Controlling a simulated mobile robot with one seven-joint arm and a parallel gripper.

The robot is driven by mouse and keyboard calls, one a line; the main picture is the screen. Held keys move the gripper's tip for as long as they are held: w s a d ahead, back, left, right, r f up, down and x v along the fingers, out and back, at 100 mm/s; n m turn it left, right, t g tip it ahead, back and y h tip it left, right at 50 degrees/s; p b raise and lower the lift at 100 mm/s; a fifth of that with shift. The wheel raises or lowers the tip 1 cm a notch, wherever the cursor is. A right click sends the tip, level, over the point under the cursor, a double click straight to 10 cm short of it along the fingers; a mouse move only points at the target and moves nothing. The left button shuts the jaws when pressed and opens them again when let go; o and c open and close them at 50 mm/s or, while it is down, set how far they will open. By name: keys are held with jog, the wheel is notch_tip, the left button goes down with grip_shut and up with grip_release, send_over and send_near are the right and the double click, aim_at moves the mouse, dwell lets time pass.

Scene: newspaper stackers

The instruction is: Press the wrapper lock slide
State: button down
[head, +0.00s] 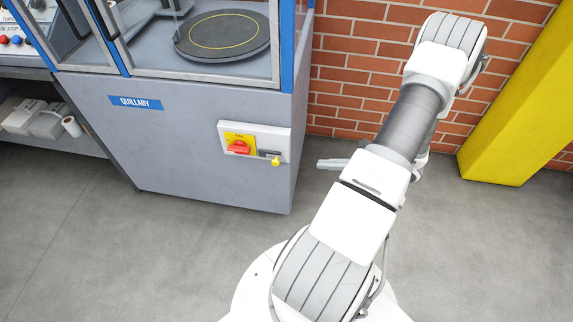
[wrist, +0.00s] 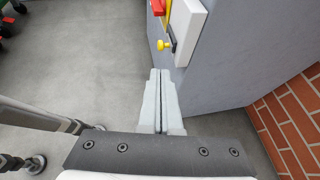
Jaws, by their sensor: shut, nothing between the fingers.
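The wrapper lock slide shows as a yellow knob (head: 275,160) on a dark slot at the right of a white switch box (head: 283,144). The box is on the front of the grey wrapper cabinet (head: 215,180). In the wrist view the yellow knob (wrist: 163,45) is just beyond my fingertips, near the top middle. My gripper (head: 320,164) is to the right of the box in the head view, apart from it. The wrist view shows its two fingers (wrist: 160,72) together and empty. My arm partly hides the gripper in the head view.
A red rotary switch (head: 238,147) on a yellow plate is left of the knob on the same box. A brick wall (head: 345,70) stands behind, and a yellow column (head: 515,110) at the right. The grey floor (head: 150,260) in front is clear.

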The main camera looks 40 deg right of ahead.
dwell(0.3)
jog(key=b, duration=0.3)
send_near(273, 162)
jog(key=x, duration=0.3)
jog(key=f+x, duration=0.1)
jog(key=x, duration=0.1)
jog(key=shift+w+d+f, duration=0.1)
jog(key=shift+d+f, duration=0.05)
jog(key=shift+d, duration=0.1)
jog(key=shift+w+a+b, duration=0.35)
jog(key=shift+w+a, duration=1.05)
jog(key=shift+w, duration=0.2)
